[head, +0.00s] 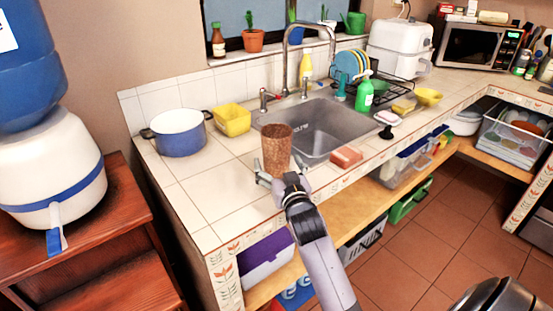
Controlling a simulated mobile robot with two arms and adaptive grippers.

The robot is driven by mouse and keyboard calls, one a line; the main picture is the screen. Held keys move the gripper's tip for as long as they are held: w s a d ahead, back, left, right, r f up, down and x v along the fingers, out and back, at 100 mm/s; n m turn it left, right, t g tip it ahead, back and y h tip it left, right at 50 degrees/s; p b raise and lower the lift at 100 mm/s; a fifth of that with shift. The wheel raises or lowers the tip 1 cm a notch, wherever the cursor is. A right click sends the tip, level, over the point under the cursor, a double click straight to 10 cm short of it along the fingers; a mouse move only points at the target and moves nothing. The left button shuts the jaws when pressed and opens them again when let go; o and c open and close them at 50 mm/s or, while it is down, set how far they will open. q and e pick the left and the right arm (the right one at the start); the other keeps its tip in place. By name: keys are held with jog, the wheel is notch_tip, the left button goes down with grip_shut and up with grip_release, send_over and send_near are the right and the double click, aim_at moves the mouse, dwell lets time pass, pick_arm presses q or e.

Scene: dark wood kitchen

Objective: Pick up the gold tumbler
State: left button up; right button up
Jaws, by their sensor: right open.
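The gold tumbler (277,146), a brownish-gold speckled cup, stands upright on the white tiled counter (205,193), just left of the sink's front corner. My right gripper (281,171) is at the tumbler's lower part, open, with one finger showing on its left and one on its right. The gripper body hides part of the tumbler's base, and I cannot tell whether the fingers touch it. My left gripper is not in view.
A pink-brown block (346,157) lies right of the tumbler by the sink (325,128). A yellow container (232,119) and a blue pot (180,134) stand behind left. A green bottle (365,95) stands right. The counter's left front is clear.

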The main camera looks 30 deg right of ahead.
jog(key=shift+x, duration=1)
jog(key=shift+f, duration=0.1)
jog(key=c, duration=1.6)
jog(key=shift+c, duration=0.2)
